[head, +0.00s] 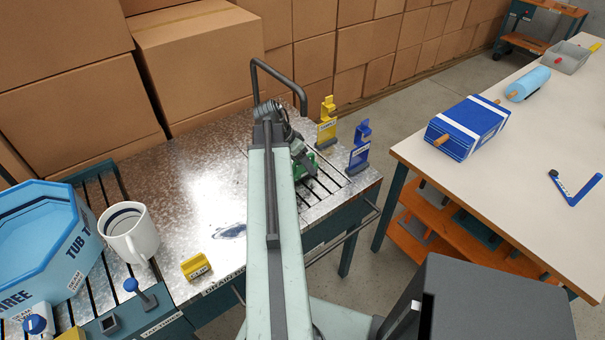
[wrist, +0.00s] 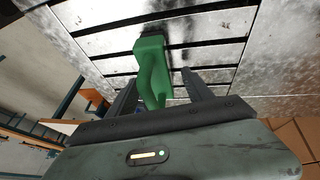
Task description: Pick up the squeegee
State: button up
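A green handled piece, which I take to be the squeegee (wrist: 152,72), stands up from the slotted metal table between my fingers in the wrist view. In the head view only a bit of the green (head: 303,165) shows beside my arm; the rest is hidden. My gripper (wrist: 160,76) is open, one finger on each side of the green piece, with a visible gap at the right finger. The left finger is very close to it; I cannot tell whether they touch.
A mug (head: 130,236), a blue tub (head: 35,240) and a small yellow block (head: 196,266) are at left. A white-topped bench (head: 520,170) stands at right.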

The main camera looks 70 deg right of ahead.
grip_shut()
jog(key=shift+r, duration=0.1)
jog(key=shift+r+p, duration=0.55)
jog(key=shift+p, duration=0.05)
notch_tip(320, 180, up, 3)
jog(key=p, duration=0.3)
jog(key=shift+r, duration=0.1)
jog(key=w+a, duration=0.3)
jog(key=w, duration=0.2)
jog(key=w+a, duration=0.3)
jog(key=w, duration=0.2)
jog(key=w+a+f, duration=0.1)
jog(key=w+a, duration=0.2)
jog(key=w, duration=0.2)
jog(key=shift+w+a+b, duration=0.15)
jog(key=shift+a+b, duration=0.1)
jog(key=shift+b, duration=0.1)
